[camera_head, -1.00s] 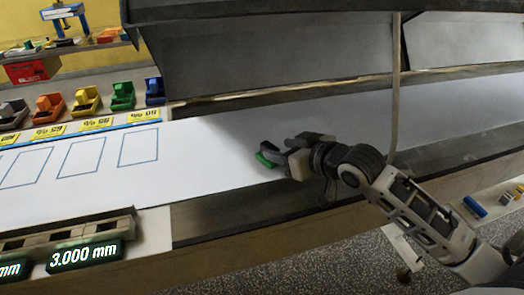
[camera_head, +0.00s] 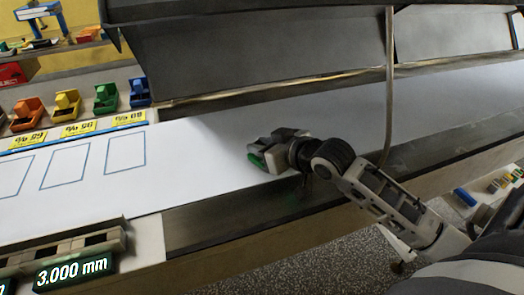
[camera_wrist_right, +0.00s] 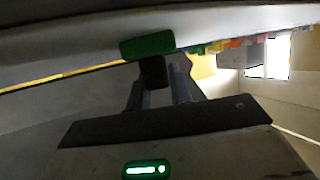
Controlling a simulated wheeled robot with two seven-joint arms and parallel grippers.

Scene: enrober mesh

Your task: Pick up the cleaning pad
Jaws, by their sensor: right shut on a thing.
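The cleaning pad, a small green block with a dark grip, is at the front edge of the white belt (camera_head: 205,165) in the head view, where a little of its green (camera_head: 256,160) shows beside my fingers. In the right wrist view the green pad (camera_wrist_right: 147,45) lies against the white surface, with its dark part (camera_wrist_right: 153,72) between the fingers. My right gripper (camera_head: 266,150) is shut on the pad, low over the belt. It also shows in the wrist view (camera_wrist_right: 158,82). Much of the pad is hidden by the fingers in the head view. My left gripper is not in view.
A grey hood (camera_head: 250,50) hangs over the belt, and a thin upright post or cable (camera_head: 389,90) stands behind my right arm. Coloured bins (camera_head: 105,97) line the back left. A 3.000 mm display (camera_head: 72,272) is at the front left. The belt left of the gripper is clear.

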